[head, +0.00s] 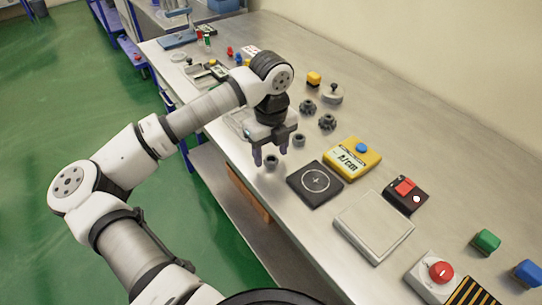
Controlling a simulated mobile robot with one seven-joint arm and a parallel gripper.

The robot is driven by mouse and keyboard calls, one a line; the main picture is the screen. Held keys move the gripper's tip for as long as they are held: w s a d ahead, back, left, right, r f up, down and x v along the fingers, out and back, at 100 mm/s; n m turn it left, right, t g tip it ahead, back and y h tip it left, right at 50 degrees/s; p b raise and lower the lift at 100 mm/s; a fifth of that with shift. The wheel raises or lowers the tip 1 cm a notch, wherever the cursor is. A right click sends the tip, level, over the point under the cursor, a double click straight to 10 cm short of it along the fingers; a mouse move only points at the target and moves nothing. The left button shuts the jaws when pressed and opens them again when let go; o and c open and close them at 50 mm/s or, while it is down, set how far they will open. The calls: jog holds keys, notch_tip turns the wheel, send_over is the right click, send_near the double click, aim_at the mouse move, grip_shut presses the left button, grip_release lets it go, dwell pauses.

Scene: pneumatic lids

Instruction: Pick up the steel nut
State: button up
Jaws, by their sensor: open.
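Two small grey nut-like pieces lie on the steel bench near my gripper. One, a dark grey ring-like nut (272,162), is at the bench's left side, just below the fingertips in the picture. The other grey piece (299,140) is slightly farther right, beside the gripper. I cannot tell for sure which is the steel nut. My gripper (270,154) points down, open, with its fingers apart and nothing seen between them. It appears to be above the bench close to the ring-like nut; its exact height is unclear.
A black pad with a white circle (315,184) and a yellow box with a blue button (352,158) stand to the right. Two dark knobs (327,122) (308,107) are behind. A pale square plate (374,226) and a red-button box (434,277) are nearer. The bench's left edge is close.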

jog(key=shift+f, duration=0.75)
jog(key=c, duration=1.1)
jog(key=shift+r, duration=0.1)
